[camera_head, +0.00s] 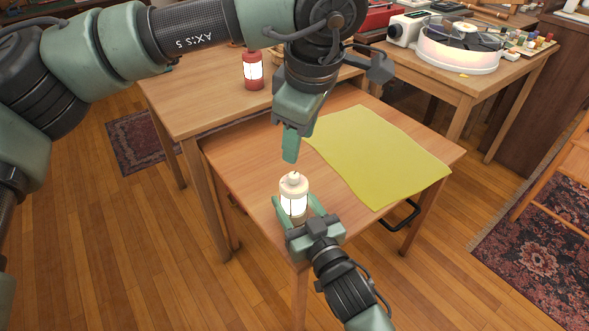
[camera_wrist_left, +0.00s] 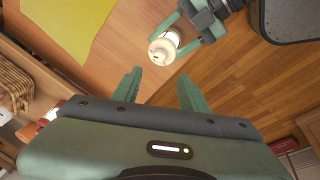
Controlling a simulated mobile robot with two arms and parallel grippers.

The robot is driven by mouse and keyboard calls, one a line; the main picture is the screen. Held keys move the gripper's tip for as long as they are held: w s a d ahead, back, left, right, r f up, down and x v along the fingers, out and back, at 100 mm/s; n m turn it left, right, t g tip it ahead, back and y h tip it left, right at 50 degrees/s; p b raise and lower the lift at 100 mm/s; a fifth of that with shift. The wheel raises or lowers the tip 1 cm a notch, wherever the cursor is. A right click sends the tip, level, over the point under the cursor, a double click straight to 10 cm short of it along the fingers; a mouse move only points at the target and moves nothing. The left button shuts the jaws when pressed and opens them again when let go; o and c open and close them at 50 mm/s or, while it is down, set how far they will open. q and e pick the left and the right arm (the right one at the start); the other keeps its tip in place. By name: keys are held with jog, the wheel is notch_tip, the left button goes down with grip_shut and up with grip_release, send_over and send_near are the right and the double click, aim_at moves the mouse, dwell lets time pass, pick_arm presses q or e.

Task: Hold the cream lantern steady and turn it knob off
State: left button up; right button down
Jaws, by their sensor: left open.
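The cream lantern (camera_head: 294,196) stands upright and glowing near the front corner of the smaller wooden table. It also shows in the left wrist view (camera_wrist_left: 162,50), seen from its top. My right gripper (camera_head: 297,203) comes from the front with one finger on each side of the lantern; whether both fingers press on it is unclear. My left gripper (camera_head: 290,157) points down above the table, behind and higher than the lantern. Its two fingers stand apart and empty in the left wrist view (camera_wrist_left: 160,88), clear of the lantern. I cannot make out the knob clearly.
A yellow cloth (camera_head: 380,152) covers much of the table (camera_head: 250,180). A red lantern (camera_head: 253,70) stands on the table behind. A white round device (camera_head: 458,52) sits on the workbench at the back right. Floor is open at left and front.

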aim_at(294, 174)
pick_arm(q)
jog(key=w+f+m, duration=0.1)
jog(key=f+m, duration=0.2)
jog(key=w+f+m, duration=0.1)
jog(key=f+m, duration=0.2)
jog(key=f, duration=0.1)
jog(key=w+f+m+t, duration=0.1)
jog(key=f+m, duration=0.2)
jog(key=m, duration=0.1)
jog(key=shift+w+a+f, duration=0.15)
jog(key=shift+a+f, duration=0.15)
jog(key=shift+a, duration=0.1)
grip_shut()
